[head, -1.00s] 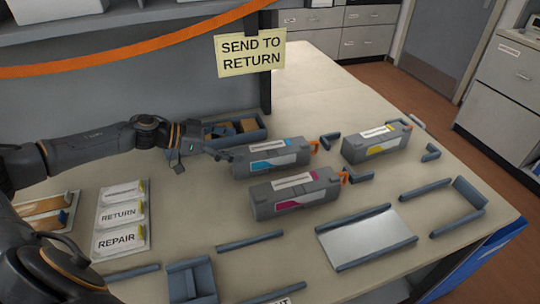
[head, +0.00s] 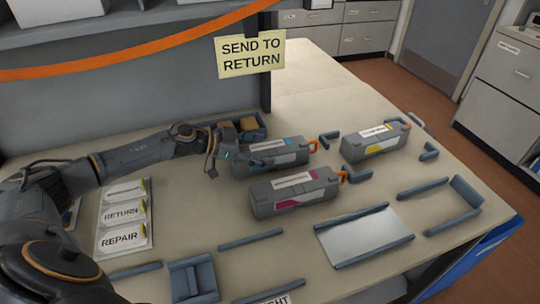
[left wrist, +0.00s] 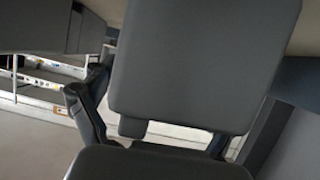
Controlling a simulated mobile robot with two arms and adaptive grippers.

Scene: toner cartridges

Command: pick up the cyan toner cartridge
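The cyan toner cartridge (head: 289,157) is a grey block with a white and cyan label and an orange end piece. It lies on the table, behind the magenta cartridge (head: 297,191). My left gripper (head: 226,166) is at its left end and covers part of that end. Its fingers look spread in the head view. In the left wrist view, the fingers (left wrist: 160,125) also stand apart, with large grey gripper parts blocking much of the picture. I cannot tell whether a finger touches the cartridge. My right gripper is not in view.
A yellow cartridge (head: 377,143) lies at the right. A blue-grey bin (head: 262,128) stands behind my left gripper. REPAIR and RETURN cards (head: 121,238) lie at the left. Low rails (head: 251,240) and a silver plate (head: 365,236) are in front. A hanging sign (head: 250,54) is above.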

